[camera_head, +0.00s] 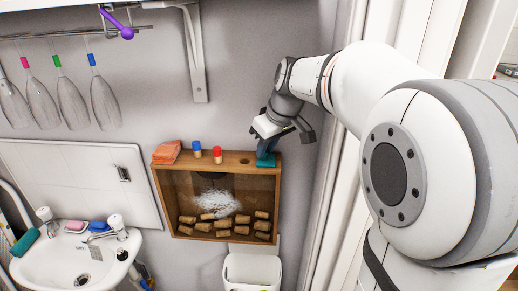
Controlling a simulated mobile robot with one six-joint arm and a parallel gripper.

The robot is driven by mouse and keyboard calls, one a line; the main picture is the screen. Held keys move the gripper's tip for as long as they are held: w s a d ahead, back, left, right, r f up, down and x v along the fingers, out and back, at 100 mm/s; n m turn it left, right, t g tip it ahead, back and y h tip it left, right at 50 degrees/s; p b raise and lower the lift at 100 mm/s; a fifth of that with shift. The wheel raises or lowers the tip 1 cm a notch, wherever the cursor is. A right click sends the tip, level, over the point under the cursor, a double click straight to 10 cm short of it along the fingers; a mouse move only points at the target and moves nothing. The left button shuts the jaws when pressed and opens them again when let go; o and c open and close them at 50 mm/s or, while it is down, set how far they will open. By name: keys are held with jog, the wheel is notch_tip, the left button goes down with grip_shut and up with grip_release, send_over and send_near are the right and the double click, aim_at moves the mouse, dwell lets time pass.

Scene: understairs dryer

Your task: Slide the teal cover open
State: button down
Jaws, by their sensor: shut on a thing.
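The teal cover (265,162) is a small flat piece on the right end of the top of a wooden wall box (235,158). My gripper (266,146) comes down on it from above and is shut on the teal cover, at the box's right corner. The fingers and the arm's end partly hide the cover, and their exact contact is too small to make out. A dark round hole (244,161) shows in the box top just left of the cover.
A blue-capped item (197,149), a red-capped item (217,154) and folded orange cloths (167,152) stand on the box top. Corks (205,226) fill the box's lower part. A sink (75,255) is at lower left, a white bin (251,271) below, and hanging glasses (70,95) at upper left.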

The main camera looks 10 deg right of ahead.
aim_at(267, 161)
jog(key=c, duration=1.3)
grip_release()
jog(key=shift+d, duration=0.1)
jog(key=shift+r, duration=0.1)
notch_tip(267, 161, up, 10)
